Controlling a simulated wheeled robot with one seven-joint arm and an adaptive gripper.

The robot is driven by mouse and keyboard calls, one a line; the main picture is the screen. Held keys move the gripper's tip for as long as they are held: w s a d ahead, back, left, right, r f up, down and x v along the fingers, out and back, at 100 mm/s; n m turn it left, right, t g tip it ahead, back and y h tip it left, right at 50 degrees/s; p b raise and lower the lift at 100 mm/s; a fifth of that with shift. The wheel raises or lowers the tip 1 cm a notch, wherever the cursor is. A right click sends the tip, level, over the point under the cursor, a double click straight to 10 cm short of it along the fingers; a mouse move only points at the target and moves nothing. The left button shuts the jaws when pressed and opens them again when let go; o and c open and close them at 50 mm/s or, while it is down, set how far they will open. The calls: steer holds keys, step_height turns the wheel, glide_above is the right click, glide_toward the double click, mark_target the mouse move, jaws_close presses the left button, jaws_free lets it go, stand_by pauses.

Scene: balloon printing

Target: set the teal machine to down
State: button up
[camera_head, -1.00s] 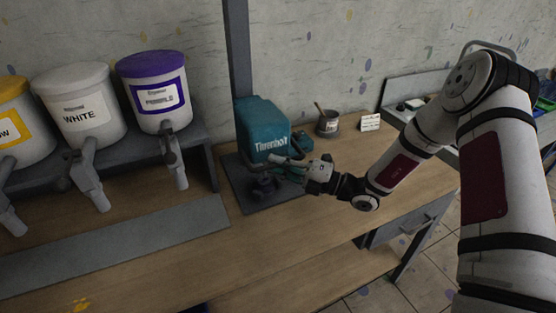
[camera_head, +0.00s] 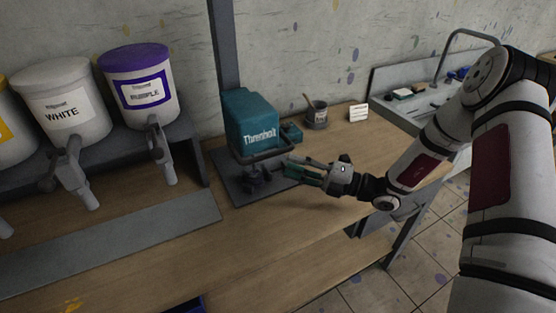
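The teal machine (camera_head: 252,118), with white lettering on its front, stands on a dark base plate (camera_head: 232,183) on the wooden bench. A dark bar-shaped handle (camera_head: 272,157) juts out in front of its body, below the lettering. A dark round part (camera_head: 256,178) sits on the plate under it. My gripper (camera_head: 287,169) is just right of the handle and the round part, with its fingers pointing left towards them. The fingers look parted, with teal-green pads, and hold nothing visible. Whether a fingertip touches the handle cannot be told.
Paint buckets with taps, including white (camera_head: 62,103) and purple (camera_head: 141,92), stand on a grey rack at left. A cup (camera_head: 317,115) and a small card (camera_head: 358,112) stand behind my gripper. A sink (camera_head: 425,98) is at back right. The bench front (camera_head: 220,240) is clear.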

steer(key=shift+v, duration=2.05)
steer(key=s+a+r+n+g+h, duration=0.4)
steer(key=s+r+n+g+h, duration=0.6)
steer(key=s+n, duration=0.75)
steer(key=s+d+r+n+t+h, duration=0.4)
steer(key=d+r+n, duration=0.1)
steer(key=n, duration=0.5)
steer(key=s+d+r+n+t+h, duration=0.4)
steer(key=r+n, duration=0.3)
steer(key=n, duration=0.4)
steer(key=shift+s+d+r, duration=0.2)
steer(key=shift+s+d, duration=0.2)
steer(key=shift+s, duration=0.05)
